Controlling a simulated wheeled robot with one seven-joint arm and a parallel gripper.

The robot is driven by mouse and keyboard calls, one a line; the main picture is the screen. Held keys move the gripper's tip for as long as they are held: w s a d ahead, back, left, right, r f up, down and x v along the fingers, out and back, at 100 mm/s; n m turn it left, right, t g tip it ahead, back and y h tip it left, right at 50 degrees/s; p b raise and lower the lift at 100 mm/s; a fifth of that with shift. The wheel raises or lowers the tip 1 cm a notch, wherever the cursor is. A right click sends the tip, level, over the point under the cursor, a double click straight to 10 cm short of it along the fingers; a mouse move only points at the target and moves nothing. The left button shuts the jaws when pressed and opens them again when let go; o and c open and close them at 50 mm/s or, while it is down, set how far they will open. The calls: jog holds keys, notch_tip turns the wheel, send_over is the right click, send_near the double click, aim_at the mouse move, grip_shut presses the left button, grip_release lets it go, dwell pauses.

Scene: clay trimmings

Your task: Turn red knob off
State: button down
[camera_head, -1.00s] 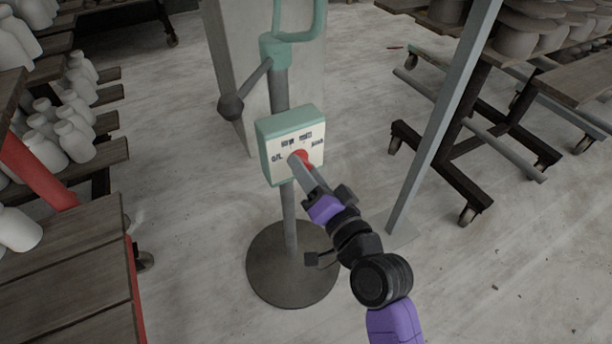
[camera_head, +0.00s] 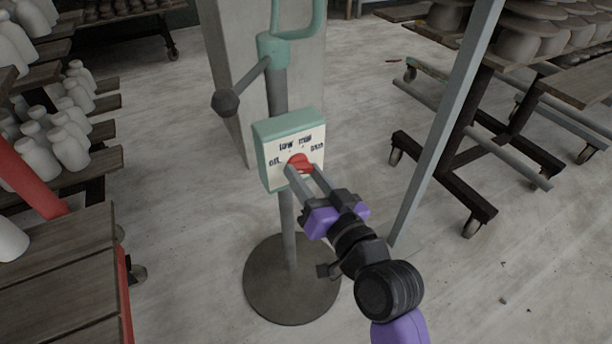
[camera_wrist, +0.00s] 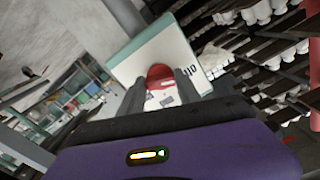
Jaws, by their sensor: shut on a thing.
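The red knob (camera_head: 301,161) is on the cream front of a green-edged control box (camera_head: 262,150) on a stand. Dark labels on the face read OFF at left, LOW and MED along the top, and one at right that looks like HIGH. My gripper (camera_head: 305,173) is shut on the knob, one finger on each side. In the wrist view the knob (camera_wrist: 160,74) shows red between the two grey fingers (camera_wrist: 162,90). The fingers hide part of the knob, and I cannot tell which label it points to.
The stand has a round dark base (camera_head: 290,290) and a side lever with a ball end (camera_head: 226,102). A slanted grey post (camera_head: 440,130) stands to the right. Wheeled racks are on both sides; a wooden shelf (camera_head: 60,285) is at lower left. Floor between is clear.

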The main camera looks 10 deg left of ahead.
jog(key=shift+f, duration=0.1)
jog(key=c, duration=0.8)
grip_release()
jog(key=shift+c, duration=0.2)
jog(key=shift+s, duration=0.1)
jog(key=p+v, duration=0.1)
jog(key=v, duration=0.6)
jog(key=shift+s+d, duration=0.2)
jog(key=shift+s, duration=0.05)
